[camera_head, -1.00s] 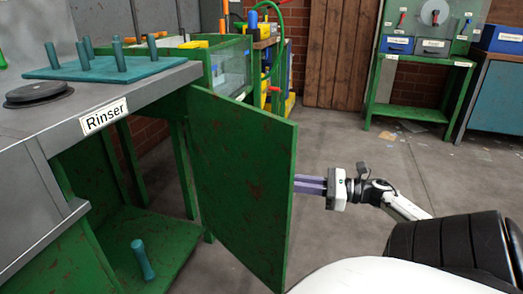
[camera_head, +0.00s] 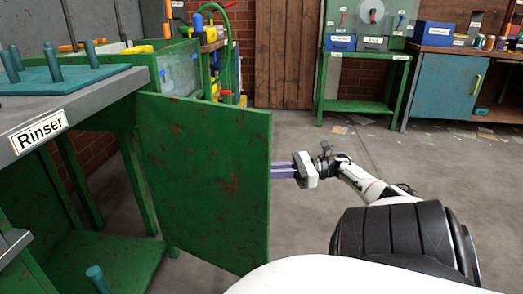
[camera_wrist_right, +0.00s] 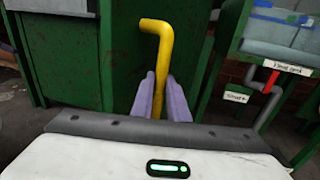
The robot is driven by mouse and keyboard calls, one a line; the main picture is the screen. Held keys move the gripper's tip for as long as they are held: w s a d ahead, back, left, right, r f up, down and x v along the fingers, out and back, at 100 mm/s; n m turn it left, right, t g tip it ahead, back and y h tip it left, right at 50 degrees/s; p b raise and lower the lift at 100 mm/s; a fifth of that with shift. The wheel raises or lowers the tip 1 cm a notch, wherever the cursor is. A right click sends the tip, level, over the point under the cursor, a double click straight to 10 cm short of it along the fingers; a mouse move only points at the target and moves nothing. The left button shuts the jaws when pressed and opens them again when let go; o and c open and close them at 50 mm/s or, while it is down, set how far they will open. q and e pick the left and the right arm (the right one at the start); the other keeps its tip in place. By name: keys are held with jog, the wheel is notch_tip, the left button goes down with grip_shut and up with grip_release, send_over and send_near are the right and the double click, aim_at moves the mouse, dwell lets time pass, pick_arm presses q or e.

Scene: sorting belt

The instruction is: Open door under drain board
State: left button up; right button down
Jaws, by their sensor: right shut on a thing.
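The green door (camera_head: 205,180) stands swung out from under the grey counter with the "Rinser" label, leaving the space below the counter exposed. The teal drain board (camera_head: 60,80) with upright pegs lies on that counter. My right gripper (camera_head: 283,172) is at the door's free edge in the head view; its fingertips are hidden behind the door. In the right wrist view, the gripper (camera_wrist_right: 161,100) has its purple fingers shut around a bent yellow handle (camera_wrist_right: 156,45) in front of a green panel. My left gripper is not in view.
A teal peg (camera_head: 96,278) stands on the green shelf under the counter. A green-framed clear tank (camera_head: 180,72) is behind the door. A green workbench (camera_head: 358,106) and a blue cabinet (camera_head: 442,86) stand at the back.

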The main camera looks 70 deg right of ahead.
jog(key=shift+w+r, duration=0.15)
jog(key=shift+r, duration=0.2)
jog(key=c, duration=1.7)
grip_release()
jog(key=shift+f, duration=0.15)
jog(key=shift+v, duration=3.85)
jog(key=shift+c, duration=0.6)
